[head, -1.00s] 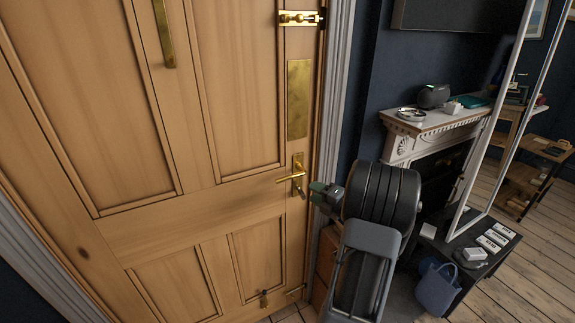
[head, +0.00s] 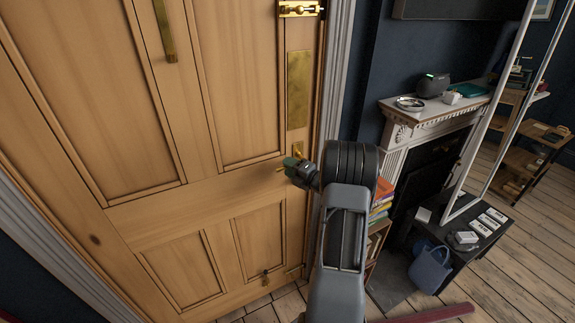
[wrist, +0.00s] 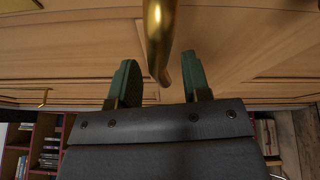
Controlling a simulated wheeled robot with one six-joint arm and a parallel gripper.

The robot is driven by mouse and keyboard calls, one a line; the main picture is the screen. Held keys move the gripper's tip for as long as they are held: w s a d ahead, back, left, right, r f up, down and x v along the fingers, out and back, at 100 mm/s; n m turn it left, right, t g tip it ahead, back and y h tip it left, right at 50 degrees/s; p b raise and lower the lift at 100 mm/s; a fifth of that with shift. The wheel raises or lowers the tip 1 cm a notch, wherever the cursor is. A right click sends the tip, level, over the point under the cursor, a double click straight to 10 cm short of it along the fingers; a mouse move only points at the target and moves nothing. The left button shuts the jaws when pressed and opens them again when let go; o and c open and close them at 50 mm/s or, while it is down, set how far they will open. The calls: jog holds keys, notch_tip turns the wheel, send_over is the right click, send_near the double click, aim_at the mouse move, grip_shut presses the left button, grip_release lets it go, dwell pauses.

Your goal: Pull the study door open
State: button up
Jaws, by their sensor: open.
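The study door (head: 150,215) is panelled light wood. It fills the left of the head view, its right edge lying along the white frame with no visible gap. Its brass lever handle (wrist: 157,40) shows large in the wrist view, running down between my two green fingers. In the head view most of the handle is hidden behind my gripper (head: 293,166); only part of its brass backplate (head: 298,149) shows. My gripper is open, with a finger on either side of the lever. I cannot tell whether either finger touches it.
A brass bolt (head: 299,9), a push plate (head: 299,88) and a pull bar (head: 164,30) are on the door. Right of my arm are stacked books (head: 381,200), a white fireplace (head: 430,122) and a black bench (head: 470,261) with a blue bag (head: 430,270).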

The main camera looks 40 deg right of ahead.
jog(key=shift+w+a, duration=0.15)
jog(key=shift+w, duration=0.35)
jog(key=shift+c, duration=0.2)
grip_shut()
